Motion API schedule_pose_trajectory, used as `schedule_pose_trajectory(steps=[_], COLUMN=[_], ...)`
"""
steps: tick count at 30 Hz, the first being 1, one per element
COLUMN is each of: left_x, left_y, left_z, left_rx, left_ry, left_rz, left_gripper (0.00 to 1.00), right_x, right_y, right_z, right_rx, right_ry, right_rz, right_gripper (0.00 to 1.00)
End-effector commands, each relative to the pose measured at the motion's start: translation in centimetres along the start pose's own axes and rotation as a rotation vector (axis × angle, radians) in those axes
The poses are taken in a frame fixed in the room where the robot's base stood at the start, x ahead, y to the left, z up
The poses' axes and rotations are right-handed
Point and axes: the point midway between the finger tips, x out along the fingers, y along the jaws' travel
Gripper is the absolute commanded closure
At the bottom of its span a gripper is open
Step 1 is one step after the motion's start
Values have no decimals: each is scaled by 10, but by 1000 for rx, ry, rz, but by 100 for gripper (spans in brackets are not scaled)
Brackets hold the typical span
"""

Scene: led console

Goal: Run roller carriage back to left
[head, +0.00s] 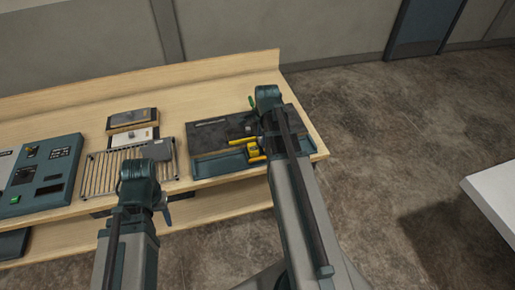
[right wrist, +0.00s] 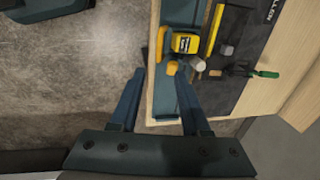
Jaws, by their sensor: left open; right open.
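A grey block (head: 161,148), which may be the roller carriage, sits at the right end of a rack of parallel metal rods (head: 100,178) on the bench. I cannot tell whether it touches the rods. My left gripper (head: 166,212) is partly hidden by its arm, open, in front of the rack near the bench's front edge. My right gripper (right wrist: 161,80) is open and empty in the right wrist view, at the edge of the tool area. In the head view my right arm hides most of it.
A teal control console (head: 40,175) stands left of the rack. A small box (head: 133,117) lies behind it. On the right, a dark mat (head: 212,138) carries yellow tools and a green-handled tool (right wrist: 265,74). A teal tray (head: 215,165) lines its front. Open floor lies right of the bench.

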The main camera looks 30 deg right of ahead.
Motion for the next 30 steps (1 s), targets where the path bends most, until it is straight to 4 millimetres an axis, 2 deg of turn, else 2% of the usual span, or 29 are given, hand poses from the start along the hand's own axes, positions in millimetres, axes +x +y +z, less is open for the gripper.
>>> schedule_pose_trajectory(steps=[5,11,30], left_x=[6,23,112], left_y=[0,2,10], left_z=[0,-2,-7], left_rx=[0,0,14], left_ry=[0,1,1], left_rz=[0,0,-3], left_gripper=[50,50,50], right_x=[6,24,115], right_y=[1,1,1], right_z=[1,1,1], right_rx=[-3,-4,-5], right_ry=[0,0,0], right_rz=[0,0,0], right_gripper=[53,53,53])
